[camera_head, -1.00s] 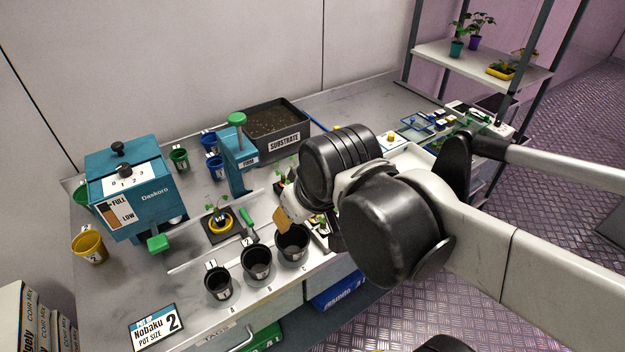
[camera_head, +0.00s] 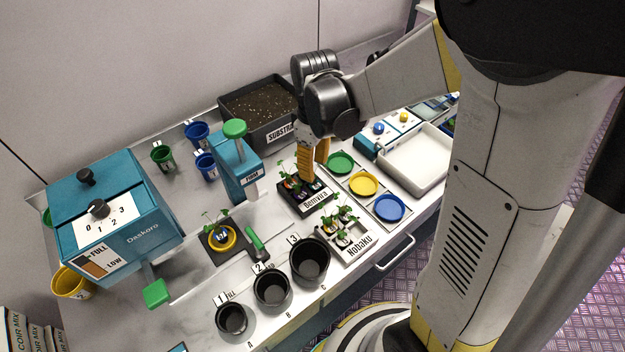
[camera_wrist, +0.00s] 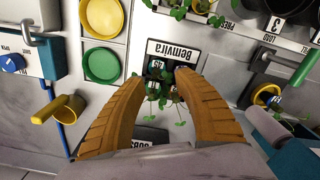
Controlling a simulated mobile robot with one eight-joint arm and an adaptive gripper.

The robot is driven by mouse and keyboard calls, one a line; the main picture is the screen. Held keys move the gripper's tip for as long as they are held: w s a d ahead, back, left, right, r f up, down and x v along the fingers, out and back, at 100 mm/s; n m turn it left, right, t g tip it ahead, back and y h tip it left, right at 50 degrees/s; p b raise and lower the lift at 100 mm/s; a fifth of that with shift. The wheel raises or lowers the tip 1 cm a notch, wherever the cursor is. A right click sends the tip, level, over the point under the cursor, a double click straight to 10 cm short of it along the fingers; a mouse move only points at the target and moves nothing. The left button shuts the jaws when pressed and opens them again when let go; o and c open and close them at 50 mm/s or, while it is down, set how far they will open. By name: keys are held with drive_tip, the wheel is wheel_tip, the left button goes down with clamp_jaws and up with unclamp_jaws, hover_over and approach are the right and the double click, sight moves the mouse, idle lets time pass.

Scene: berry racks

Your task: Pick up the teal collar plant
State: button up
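Small seedlings (camera_head: 291,183) stand in the black tray labelled Bemvira (camera_head: 306,205), below my gripper (camera_head: 311,176). In the wrist view, leafy seedlings (camera_wrist: 163,92) and small blue-teal collars (camera_wrist: 156,65) show between and just beyond the orange fingertips (camera_wrist: 159,77). The fingers are spread and apart, with a seedling's leaves between them. I cannot tell whether they touch it. The collar colours are too small to tell surely in the head view. More seedlings (camera_head: 345,217) stand in the white Nobaku tray (camera_head: 358,252).
Three black pots (camera_head: 309,262) line the front edge. Green, yellow (camera_head: 363,184) and blue dishes lie right of the Bemvira tray. A teal press (camera_head: 237,170) and a plant in a yellow ring (camera_head: 222,238) stand left. The substrate bin (camera_head: 262,108) is behind.

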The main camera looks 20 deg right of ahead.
sight(315, 185)
drive_tip(key=f+b, duration=0.1)
drive_tip(key=f, duration=0.3)
drive_tip(key=w+f+b, duration=0.1)
drive_tip(key=f, duration=0.1)
drive_tip(key=shift+d+f+b, duration=0.2)
drive_tip(key=shift+b, duration=0.15)
drive_tip(key=shift+r, duration=0.1)
clamp_jaws()
